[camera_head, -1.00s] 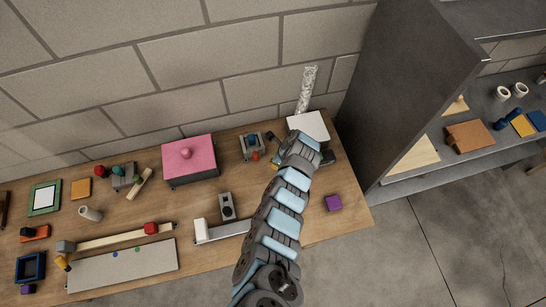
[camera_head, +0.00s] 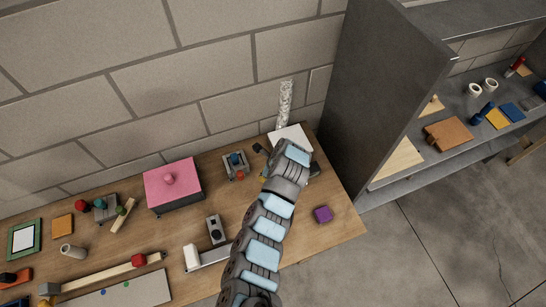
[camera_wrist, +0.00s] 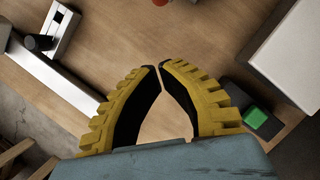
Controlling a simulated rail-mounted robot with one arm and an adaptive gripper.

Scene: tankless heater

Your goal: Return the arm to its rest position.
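My arm reaches up from the bottom centre of the head view over the right part of the wooden workbench (camera_head: 345,225). Its wrist end is just in front of the white box (camera_head: 291,137) and largely hides my gripper there. In the wrist view, the two yellow, black-padded fingers of my gripper (camera_wrist: 157,67) have their tips together or almost so, with nothing between them. Bare tabletop shows behind them. The white box also shows in the wrist view (camera_wrist: 290,55), right of the fingers. A black part with a green button (camera_wrist: 255,117) lies near the right finger.
A tall dark panel (camera_head: 375,100) rises at the right, beside shelves. A pale textured column (camera_head: 285,103) stands by the wall. Bare wood surrounds the purple cube.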

